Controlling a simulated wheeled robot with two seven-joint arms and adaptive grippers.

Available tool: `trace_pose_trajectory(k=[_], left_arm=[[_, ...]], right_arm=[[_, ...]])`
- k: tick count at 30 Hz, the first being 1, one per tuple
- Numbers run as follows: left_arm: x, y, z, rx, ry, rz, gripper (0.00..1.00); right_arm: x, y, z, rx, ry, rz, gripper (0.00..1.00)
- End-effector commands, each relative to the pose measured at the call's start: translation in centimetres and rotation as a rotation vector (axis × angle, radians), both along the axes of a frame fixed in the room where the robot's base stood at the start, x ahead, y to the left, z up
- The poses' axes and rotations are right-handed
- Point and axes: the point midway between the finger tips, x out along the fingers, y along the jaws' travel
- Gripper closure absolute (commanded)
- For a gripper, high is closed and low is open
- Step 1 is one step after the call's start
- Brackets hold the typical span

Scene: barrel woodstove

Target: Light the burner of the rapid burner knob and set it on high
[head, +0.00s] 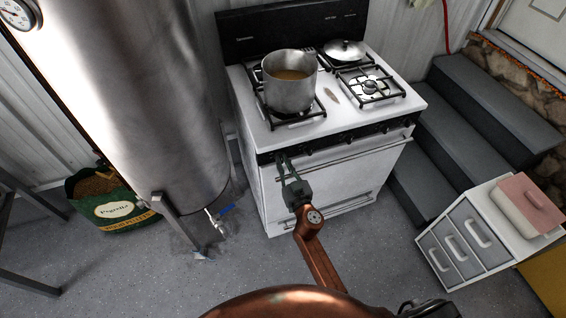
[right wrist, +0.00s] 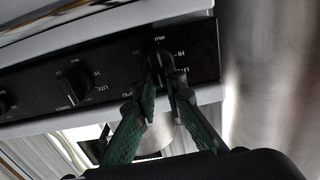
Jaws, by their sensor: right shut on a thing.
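The white stove (head: 335,172) has a black control strip with several knobs along its front. My right gripper (head: 281,160) is at the left end of this strip in the head view. In the right wrist view its two green fingers (right wrist: 162,72) are closed around a dark knob (right wrist: 160,62), with small white markings around it that are hard to read. A second knob (right wrist: 76,85) is free to the left in that view. A pot of brown liquid (head: 288,84) stands on the front left burner. No flame shows on any burner. My left gripper is not seen.
A lidded pan (head: 343,50) sits on the back burner; the right burner (head: 370,87) is bare. A large metal tank (head: 135,100) stands left of the stove. Grey steps (head: 470,135) and a white drawer unit (head: 460,245) are on the right.

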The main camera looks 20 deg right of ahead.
Motion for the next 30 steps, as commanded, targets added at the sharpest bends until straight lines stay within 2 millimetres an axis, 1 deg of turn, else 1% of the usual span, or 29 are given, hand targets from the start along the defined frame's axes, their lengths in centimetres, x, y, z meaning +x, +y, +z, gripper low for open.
trace_pose_trajectory(k=[8, 21, 30], left_arm=[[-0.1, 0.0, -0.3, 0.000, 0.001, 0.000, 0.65], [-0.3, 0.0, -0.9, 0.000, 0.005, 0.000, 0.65], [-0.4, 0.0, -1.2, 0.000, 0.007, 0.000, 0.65]], right_arm=[[0.0, 0.3, -0.1, -0.158, -0.005, 0.002, 1.00], [0.0, 0.7, -0.4, -0.562, -0.018, 0.003, 1.00], [-0.1, 0.9, -0.5, -0.784, -0.026, 0.004, 1.00]])
